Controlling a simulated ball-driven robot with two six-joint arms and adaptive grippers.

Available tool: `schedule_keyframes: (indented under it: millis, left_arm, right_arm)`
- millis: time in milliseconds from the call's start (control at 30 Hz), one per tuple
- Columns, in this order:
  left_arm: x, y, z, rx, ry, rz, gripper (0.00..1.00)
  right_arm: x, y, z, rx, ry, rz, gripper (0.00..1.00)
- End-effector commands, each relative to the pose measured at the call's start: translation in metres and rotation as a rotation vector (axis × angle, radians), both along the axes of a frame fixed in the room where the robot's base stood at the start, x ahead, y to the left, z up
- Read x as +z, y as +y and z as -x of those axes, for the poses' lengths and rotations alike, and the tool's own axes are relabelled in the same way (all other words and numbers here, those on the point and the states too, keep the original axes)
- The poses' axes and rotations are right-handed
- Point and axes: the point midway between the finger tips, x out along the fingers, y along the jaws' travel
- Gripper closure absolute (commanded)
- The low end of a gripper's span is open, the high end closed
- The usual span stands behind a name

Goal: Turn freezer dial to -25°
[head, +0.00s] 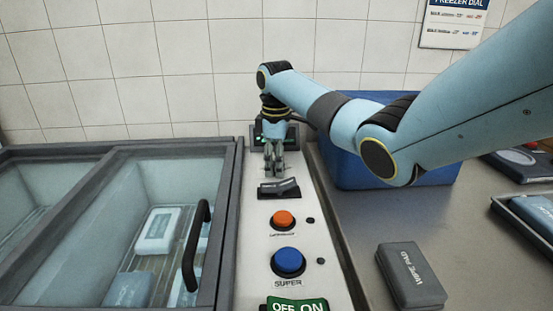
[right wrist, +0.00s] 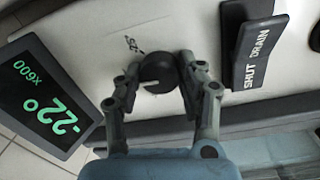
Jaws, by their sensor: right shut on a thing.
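The freezer dial (right wrist: 158,72) is a small dark round knob with a pale line on it, on the white control panel (right wrist: 110,32). My right gripper (right wrist: 160,68) is shut on the dial, with one finger on each side. A "-25°" mark (right wrist: 133,45) is printed beside the dial. The tilted display (right wrist: 45,95) reads -22° in green, with smaller green characters above. In the head view my right gripper (head: 274,172) reaches down to the far end of the panel and hides the dial; the display (head: 256,134) is partly hidden behind it. My left gripper is not in view.
A dark "SHUT DRAIN" lever (right wrist: 254,50) is close to the dial. An orange button (head: 283,219), a blue button (head: 288,261) and a green OFF/ON switch (head: 297,304) line the panel. The glass-lidded freezer (head: 120,150) is left; a blue bin (head: 345,165) and wipe pad (head: 411,275) are right.

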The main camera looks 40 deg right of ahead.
Motion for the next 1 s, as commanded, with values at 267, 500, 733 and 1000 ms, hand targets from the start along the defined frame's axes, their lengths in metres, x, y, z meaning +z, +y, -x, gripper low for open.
schedule_keyframes:
  millis: [267, 500, 733, 1000]
  left_arm:
    - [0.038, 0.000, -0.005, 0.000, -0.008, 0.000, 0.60]
    - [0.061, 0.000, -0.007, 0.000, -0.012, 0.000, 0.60]
    - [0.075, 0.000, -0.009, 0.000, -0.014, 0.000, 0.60]
    - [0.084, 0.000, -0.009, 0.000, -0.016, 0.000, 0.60]
  right_arm:
    - [0.006, 0.001, 0.001, -0.217, 0.002, -0.002, 0.93]
    - [0.005, 0.001, 0.000, -0.445, 0.002, -0.001, 0.93]
    - [0.003, 0.001, 0.000, -0.653, 0.001, -0.002, 0.93]
    - [0.002, 0.001, -0.001, -0.842, 0.001, -0.001, 0.93]
